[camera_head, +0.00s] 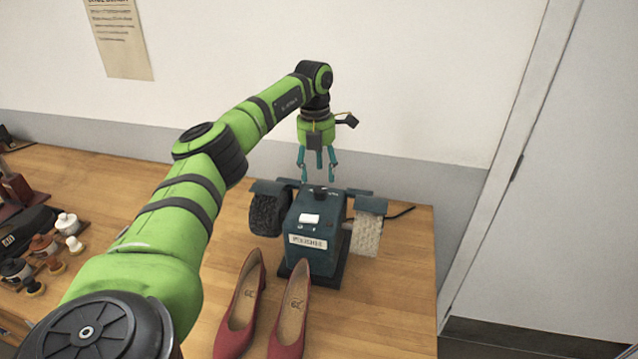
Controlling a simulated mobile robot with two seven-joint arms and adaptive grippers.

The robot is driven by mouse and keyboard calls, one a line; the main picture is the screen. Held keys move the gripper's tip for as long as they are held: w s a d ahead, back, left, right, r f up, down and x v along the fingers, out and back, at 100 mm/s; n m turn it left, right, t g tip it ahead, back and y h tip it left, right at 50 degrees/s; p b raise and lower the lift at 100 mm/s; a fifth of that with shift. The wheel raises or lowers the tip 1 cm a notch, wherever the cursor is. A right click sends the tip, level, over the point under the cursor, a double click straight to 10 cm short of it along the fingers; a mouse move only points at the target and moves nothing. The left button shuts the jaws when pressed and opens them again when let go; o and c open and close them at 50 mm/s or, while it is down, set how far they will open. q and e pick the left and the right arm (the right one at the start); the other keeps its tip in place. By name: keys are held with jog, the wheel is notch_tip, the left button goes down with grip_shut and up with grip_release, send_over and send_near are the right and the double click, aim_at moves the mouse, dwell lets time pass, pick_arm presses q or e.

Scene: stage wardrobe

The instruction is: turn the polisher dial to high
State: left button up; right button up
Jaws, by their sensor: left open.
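The polisher (309,241) is a dark teal machine on the wooden table, with a dark brush wheel on its left and a pale buffing wheel on its right. Its dial (321,193) is a small dark knob on the top, above a white switch. The dial's setting is too small to read. My left gripper (318,176) points down just above the dial with its teal fingers apart. It appears empty, and I cannot tell whether a fingertip touches the dial. My right gripper is out of view.
Red high-heeled shoes (241,308) stand in front of the polisher. Several small bottles and jars (42,246) stand at the left. A dark cord lies right of the polisher. The wall is close behind, and the table's right edge (435,270) is near.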

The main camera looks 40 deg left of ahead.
aim_at(317, 189)
pick_arm(q)
notch_tip(317, 189, up, 6)
jog(key=shift+a+r, duration=0.15)
jog(key=shift+r, duration=0.05)
jog(key=shift+s+f, duration=0.1)
dwell(0.5)
